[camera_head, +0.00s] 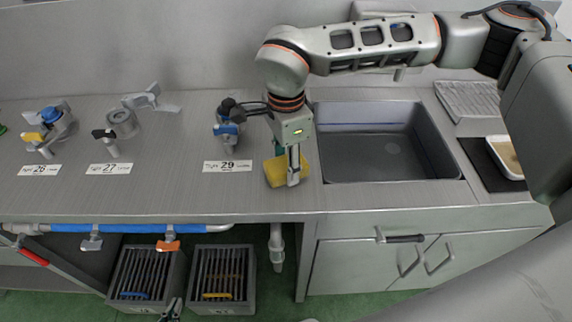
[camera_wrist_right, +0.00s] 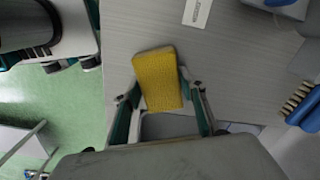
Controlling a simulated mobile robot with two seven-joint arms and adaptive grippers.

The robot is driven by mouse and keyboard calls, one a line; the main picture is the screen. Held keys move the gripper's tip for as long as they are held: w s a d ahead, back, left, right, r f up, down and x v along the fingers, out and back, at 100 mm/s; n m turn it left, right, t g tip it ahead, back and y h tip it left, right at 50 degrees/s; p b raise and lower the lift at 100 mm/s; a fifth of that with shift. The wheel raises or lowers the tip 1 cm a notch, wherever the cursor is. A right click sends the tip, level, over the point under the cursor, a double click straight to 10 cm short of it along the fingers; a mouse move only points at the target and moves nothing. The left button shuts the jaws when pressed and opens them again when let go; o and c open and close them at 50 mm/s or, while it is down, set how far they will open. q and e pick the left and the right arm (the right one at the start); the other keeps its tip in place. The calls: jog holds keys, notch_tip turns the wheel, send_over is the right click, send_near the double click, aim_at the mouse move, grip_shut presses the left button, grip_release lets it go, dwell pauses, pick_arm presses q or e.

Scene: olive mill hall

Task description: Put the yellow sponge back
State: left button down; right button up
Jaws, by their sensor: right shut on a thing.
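The yellow sponge (camera_head: 274,171) is at the worktop beside the left rim of the sink (camera_head: 385,145). My right gripper (camera_head: 293,178) points down and is shut on it. In the right wrist view the sponge (camera_wrist_right: 158,80) sits between the two fingers of my right gripper (camera_wrist_right: 163,100), its long part reaching out past the tips. I cannot tell whether the sponge touches the worktop. A dark, finger-like shape at the bottom edge appears to be my left gripper (camera_head: 172,309); its jaws are too small to read.
Labels 26 (camera_head: 40,169), 27 (camera_head: 110,169) and 29 (camera_head: 228,166) lie on the worktop (camera_head: 170,195) with metal fittings behind them. A tray (camera_head: 507,156) is right of the sink. Two slotted crates (camera_head: 222,255) stand below. A blue brush (camera_wrist_right: 303,106) shows in the wrist view.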

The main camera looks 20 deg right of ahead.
aim_at(286, 163)
jog(key=shift+f, duration=0.4)
jog(key=shift+f, duration=0.15)
jog(key=o, duration=1)
jog(key=shift+o, duration=0.2)
notch_tip(286, 163, up, 12)
jog(key=shift+r, duration=0.2)
